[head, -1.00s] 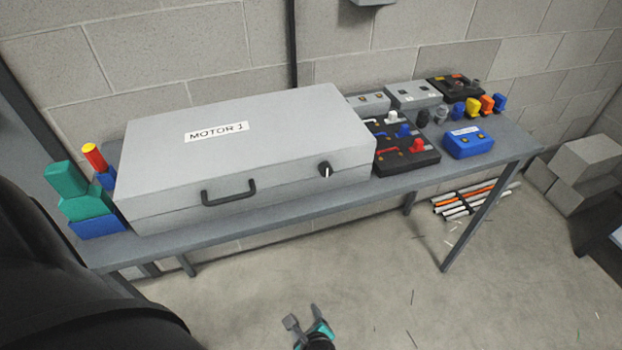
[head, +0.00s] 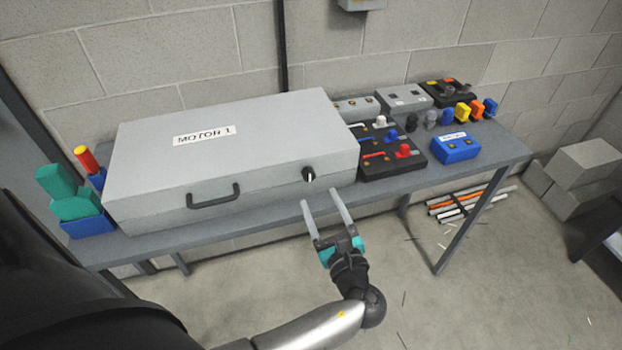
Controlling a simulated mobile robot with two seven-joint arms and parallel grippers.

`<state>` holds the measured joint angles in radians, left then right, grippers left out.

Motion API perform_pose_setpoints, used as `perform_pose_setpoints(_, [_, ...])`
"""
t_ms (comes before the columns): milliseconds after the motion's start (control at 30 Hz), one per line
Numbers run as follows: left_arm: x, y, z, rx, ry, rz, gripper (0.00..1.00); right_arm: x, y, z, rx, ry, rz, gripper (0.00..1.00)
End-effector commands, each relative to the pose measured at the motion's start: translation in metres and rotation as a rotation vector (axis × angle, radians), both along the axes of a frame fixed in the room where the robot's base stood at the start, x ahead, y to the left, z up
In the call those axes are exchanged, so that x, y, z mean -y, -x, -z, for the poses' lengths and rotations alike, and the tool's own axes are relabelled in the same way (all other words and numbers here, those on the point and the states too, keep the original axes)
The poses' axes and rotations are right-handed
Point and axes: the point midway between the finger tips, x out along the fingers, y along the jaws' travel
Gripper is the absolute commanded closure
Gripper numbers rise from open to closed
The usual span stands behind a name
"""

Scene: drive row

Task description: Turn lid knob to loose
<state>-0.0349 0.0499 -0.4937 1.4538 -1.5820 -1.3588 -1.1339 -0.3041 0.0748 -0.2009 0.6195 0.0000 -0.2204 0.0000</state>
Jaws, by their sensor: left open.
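The lid knob (head: 309,174) is a small black dial with a white pointer mark, on the front right of the grey case labelled MOTOR 1 (head: 260,130). The mark appears to point down. The case lid is shut, and a black handle (head: 213,196) sits on its front, left of the knob. My left gripper (head: 320,197) is open and empty. Its two fingers point up toward the knob from just below it in the picture, apart from it. My right gripper is not in view.
The case stands on a grey table (head: 280,214). Green and blue blocks (head: 75,208) stand at its left. A black panel with coloured knobs (head: 392,168) and a blue box (head: 456,148) lie at its right. The floor in front is clear.

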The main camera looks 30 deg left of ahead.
Motion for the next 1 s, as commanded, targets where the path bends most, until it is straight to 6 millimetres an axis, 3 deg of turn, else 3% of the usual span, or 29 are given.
perform_pose_setpoints(100, [-0.021, -0.018, -0.001, 0.002, -0.001, -0.002, 0.34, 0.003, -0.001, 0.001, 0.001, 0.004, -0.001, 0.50])
perform_pose_setpoints(333, [-0.047, -0.041, 0.000, 0.000, 0.000, 0.001, 0.34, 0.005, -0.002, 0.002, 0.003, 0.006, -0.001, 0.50])
perform_pose_setpoints(767, [-0.057, -0.049, 0.001, 0.000, 0.002, 0.001, 0.34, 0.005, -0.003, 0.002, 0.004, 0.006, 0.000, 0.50])
perform_pose_setpoints(1000, [-0.057, -0.049, 0.001, 0.000, 0.002, 0.001, 0.57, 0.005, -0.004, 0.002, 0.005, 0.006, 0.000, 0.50])
